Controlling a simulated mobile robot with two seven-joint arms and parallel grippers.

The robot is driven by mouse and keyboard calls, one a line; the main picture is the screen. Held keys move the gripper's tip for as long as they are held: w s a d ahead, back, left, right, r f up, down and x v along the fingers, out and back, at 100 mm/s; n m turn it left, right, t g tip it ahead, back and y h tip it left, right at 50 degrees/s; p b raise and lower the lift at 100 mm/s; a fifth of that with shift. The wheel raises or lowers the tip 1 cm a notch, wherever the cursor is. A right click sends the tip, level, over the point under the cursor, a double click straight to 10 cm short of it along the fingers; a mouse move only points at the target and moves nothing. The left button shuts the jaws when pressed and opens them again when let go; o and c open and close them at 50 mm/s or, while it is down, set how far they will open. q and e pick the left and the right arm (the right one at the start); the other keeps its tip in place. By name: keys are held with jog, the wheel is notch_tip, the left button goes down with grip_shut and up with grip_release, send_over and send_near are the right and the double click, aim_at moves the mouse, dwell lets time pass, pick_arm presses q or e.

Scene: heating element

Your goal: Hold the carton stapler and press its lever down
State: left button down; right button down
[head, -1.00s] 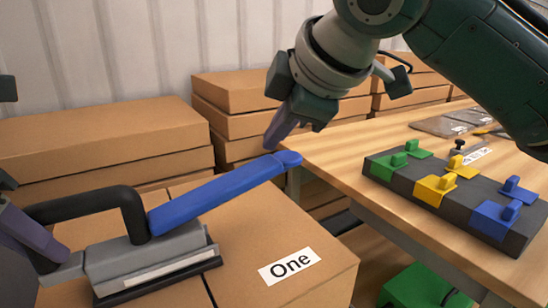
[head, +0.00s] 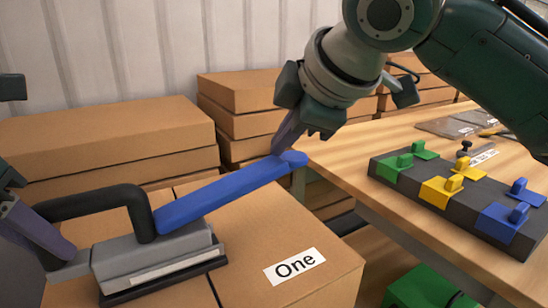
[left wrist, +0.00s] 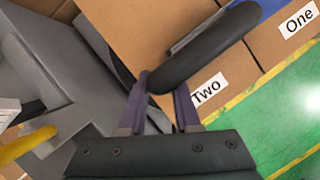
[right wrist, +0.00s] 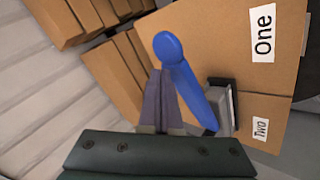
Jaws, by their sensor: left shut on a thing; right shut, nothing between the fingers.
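The carton stapler has a grey body (head: 155,258), a black curved handle (head: 95,203) and a raised blue lever (head: 225,195). It rests on the carton at the lower left. My left gripper (head: 60,255), partly cut off in the head view, is shut on the stapler; in the left wrist view its fingers (left wrist: 165,97) close around the black handle (left wrist: 205,52). My right gripper (head: 279,150) is shut and empty, close to the lever's free end. In the right wrist view its fingertips (right wrist: 162,75) are just beside the blue lever (right wrist: 183,72); contact is unclear.
The carton under the stapler bears a label "One" (head: 294,266). Stacked cartons (head: 100,145) stand behind by the wall. A wooden table (head: 335,165) at right holds a dark block with green, yellow and blue clips (head: 455,205). A green bin (head: 425,288) is below.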

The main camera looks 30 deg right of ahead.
aim_at(292, 162)
jog(key=shift+d+f, duration=0.3)
jog(key=shift+f, duration=0.75)
jog(key=shift+d+f, duration=0.25)
jog(key=shift+f, duration=0.75)
dwell(1.4)
dwell(0.4)
jog(key=shift+a+r, duration=0.2)
jog(key=shift+r, duration=0.6)
jog(key=shift+a+r, duration=0.15)
jog(key=shift+r, duration=0.7)
jog(key=shift+a+r, duration=0.2)
jog(key=shift+r, duration=0.6)
jog(key=shift+r, duration=0.15)
jog(key=shift+a+r, duration=0.2)
jog(key=shift+r, duration=0.55)
jog(key=shift+a+r, duration=0.2)
jog(key=shift+r, duration=0.6)
jog(key=shift+a+r, duration=0.2)
jog(key=shift+r, duration=0.55)
jog(key=s+d+r+m, duration=0.4)
jog(key=s+m, duration=0.4)
jog(key=m, duration=0.4)
jog(key=shift+r+m, duration=0.3)
jog(key=shift+r, duration=0.25)
